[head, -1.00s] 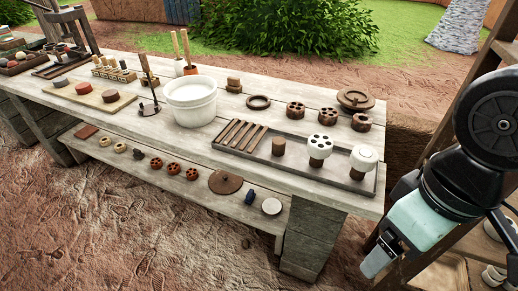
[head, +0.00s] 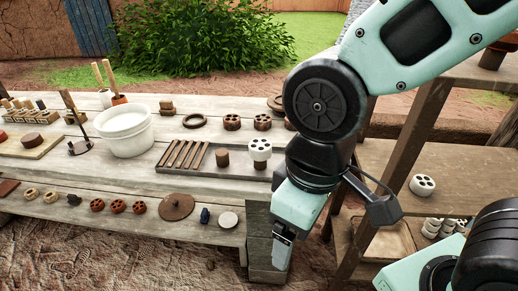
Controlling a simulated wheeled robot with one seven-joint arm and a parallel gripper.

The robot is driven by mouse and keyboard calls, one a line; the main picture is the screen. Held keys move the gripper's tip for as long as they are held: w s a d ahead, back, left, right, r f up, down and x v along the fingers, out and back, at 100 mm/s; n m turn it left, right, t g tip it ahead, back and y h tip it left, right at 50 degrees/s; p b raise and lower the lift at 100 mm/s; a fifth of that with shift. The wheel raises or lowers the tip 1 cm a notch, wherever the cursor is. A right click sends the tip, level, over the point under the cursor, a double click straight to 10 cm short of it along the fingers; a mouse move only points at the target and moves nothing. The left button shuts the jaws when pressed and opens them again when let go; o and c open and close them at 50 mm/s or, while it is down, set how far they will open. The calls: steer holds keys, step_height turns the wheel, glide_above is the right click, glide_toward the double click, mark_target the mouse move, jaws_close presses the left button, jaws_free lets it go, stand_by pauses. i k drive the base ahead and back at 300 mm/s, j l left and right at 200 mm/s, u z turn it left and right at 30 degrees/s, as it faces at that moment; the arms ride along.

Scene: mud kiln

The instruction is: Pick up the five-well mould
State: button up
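Several round moulds with wells are in view, and I cannot count their wells surely. Two brown moulds stand on the table, one left (head: 232,122) and one right (head: 263,122). A white-topped mould (head: 260,149) stands on the grey tray. Three small reddish-brown pieces with holes, the middle one here (head: 118,206), lie on the low shelf. Another white mould (head: 422,185) sits on the right rack. My gripper (head: 280,252) hangs pointing down in front of the table's right end, apart from all moulds. Its finger gap is not clear, and no held object shows.
The grey tray (head: 163,168) also holds wooden strips and a brown cylinder (head: 222,158). A white bucket (head: 125,132) stands to their left. The wooden rack (head: 385,165) is close on my arm's right. My arm hides the table's right end. Open dirt lies in front.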

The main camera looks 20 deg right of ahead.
mark_target(260, 150)
steer(key=i+j+z, duration=0.1)
steer(key=z, duration=0.3)
steer(key=i+j+z, duration=0.1)
steer(key=z, duration=0.35)
steer(key=j+z, duration=0.4)
steer(key=i+l, duration=0.05)
steer(key=l, duration=0.05)
